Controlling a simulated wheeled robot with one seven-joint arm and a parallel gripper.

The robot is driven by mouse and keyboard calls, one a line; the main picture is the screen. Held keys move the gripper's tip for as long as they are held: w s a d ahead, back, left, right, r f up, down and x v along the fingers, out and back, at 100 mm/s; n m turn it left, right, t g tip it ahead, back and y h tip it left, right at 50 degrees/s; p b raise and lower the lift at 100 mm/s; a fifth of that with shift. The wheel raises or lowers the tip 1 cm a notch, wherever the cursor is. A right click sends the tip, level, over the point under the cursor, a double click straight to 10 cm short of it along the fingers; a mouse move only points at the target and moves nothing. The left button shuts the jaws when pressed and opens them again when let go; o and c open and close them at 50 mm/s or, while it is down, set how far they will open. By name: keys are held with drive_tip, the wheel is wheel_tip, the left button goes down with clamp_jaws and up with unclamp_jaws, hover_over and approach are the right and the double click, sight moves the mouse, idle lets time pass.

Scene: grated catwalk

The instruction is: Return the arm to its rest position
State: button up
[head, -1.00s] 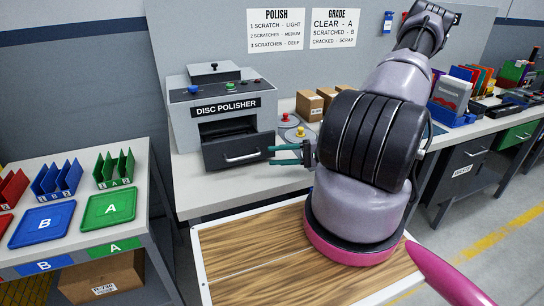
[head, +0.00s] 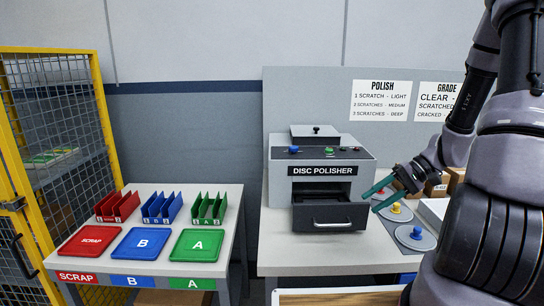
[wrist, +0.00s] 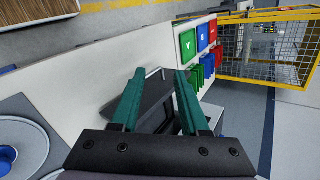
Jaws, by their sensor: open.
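My gripper (head: 372,201) is open, its two teal fingers apart, beside the right side of the open drawer of the disc polisher. In the wrist view my gripper (wrist: 158,74) shows nothing between its fingertips but the drawer front and handle beyond. My arm comes in from the right of the head view, bent and reaching toward the polisher. The disc polisher (head: 280,190) is a grey box on the bench; its dark drawer (head: 328,217) is pulled out. I cannot tell whether the fingers touch the drawer, nor what lies inside it.
Round grey pads with coloured knobs, one blue (head: 416,233), one yellow (head: 395,208), lie right of the drawer. Left on a side table are red (head: 90,242), blue (head: 141,244) and green (head: 196,246) trays with racks behind. A yellow mesh cage (head: 60,120) stands far left.

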drive_tip(key=s+a+r+t+h, duration=0.1)
drive_tip(key=s+r+t+h, duration=0.1)
drive_tip(key=r, duration=0.7)
drive_tip(key=s+a+r+t+h, duration=0.1)
drive_tip(key=s+r+t+h, duration=0.2)
drive_tip(key=r, duration=0.6)
drive_tip(key=s+a+r+m+t+h, duration=0.1)
drive_tip(key=s+r+t+h, duration=0.1)
drive_tip(key=r, duration=0.7)
drive_tip(key=s+h, duration=0.1)
drive_tip(key=s, duration=0.1)
drive_tip(key=shift+s+a+r+t, duration=0.3)
drive_tip(key=shift+s+r, duration=0.05)
drive_tip(key=shift+s, duration=0.05)
